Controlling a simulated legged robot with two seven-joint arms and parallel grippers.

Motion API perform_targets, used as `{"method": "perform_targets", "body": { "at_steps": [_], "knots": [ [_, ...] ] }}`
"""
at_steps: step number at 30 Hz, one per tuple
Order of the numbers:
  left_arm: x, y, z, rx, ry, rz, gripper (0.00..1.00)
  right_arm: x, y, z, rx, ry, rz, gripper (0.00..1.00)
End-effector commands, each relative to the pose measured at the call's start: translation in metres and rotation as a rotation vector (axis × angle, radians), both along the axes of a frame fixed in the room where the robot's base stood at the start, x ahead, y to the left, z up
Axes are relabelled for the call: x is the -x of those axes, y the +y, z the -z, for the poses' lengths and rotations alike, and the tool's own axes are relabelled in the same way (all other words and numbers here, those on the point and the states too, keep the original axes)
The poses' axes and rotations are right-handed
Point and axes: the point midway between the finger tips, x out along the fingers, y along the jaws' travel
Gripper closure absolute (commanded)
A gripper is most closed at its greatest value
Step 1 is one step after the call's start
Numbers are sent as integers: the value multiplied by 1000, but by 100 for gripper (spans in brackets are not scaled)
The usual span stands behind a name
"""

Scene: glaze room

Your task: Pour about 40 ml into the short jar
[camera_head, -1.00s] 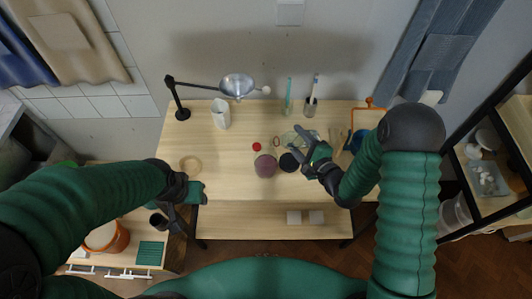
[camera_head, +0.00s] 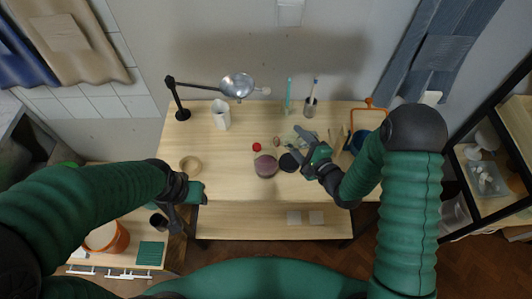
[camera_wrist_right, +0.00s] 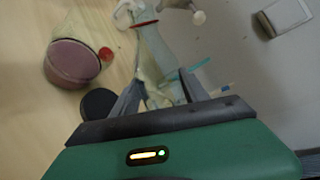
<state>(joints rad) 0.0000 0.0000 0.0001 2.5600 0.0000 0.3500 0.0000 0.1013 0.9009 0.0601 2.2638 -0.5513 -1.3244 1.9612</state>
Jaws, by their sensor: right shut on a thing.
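A round jar with mauve contents (camera_head: 266,166) stands on the wooden table, left of my right gripper. It also shows in the right wrist view (camera_wrist_right: 72,63), at upper left. My right gripper (camera_head: 302,142) is shut on a clear, see-through vessel (camera_wrist_right: 155,62), which appears between the fingers in the right wrist view. In the head view the vessel is faint and partly hidden by the hand, so I cannot tell its liquid level. No stream of liquid shows. My left gripper (camera_head: 178,210) hangs beyond the table's left front; its finger opening is unclear.
A black disc (camera_head: 289,162) lies right of the mauve jar, and a small red thing (camera_head: 256,147) lies behind it. A tan ring (camera_head: 190,164), a white pitcher (camera_head: 221,114), a magnifier lamp (camera_head: 238,86) and a brush cup (camera_head: 310,107) are around. The table's left front is mostly clear.

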Motion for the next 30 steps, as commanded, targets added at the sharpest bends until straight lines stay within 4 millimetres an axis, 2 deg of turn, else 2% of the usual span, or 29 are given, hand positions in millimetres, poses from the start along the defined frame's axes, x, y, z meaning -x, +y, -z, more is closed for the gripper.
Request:
{"method": "perform_targets", "body": {
  "at_steps": [25,30],
  "knots": [
    [0,0,-1,0,0,0,50,0,0,-1,-15,5,1,100],
    [0,0,-21,0,0,0,50,2,5,-19,-126,48,3,100]
  ]
}}
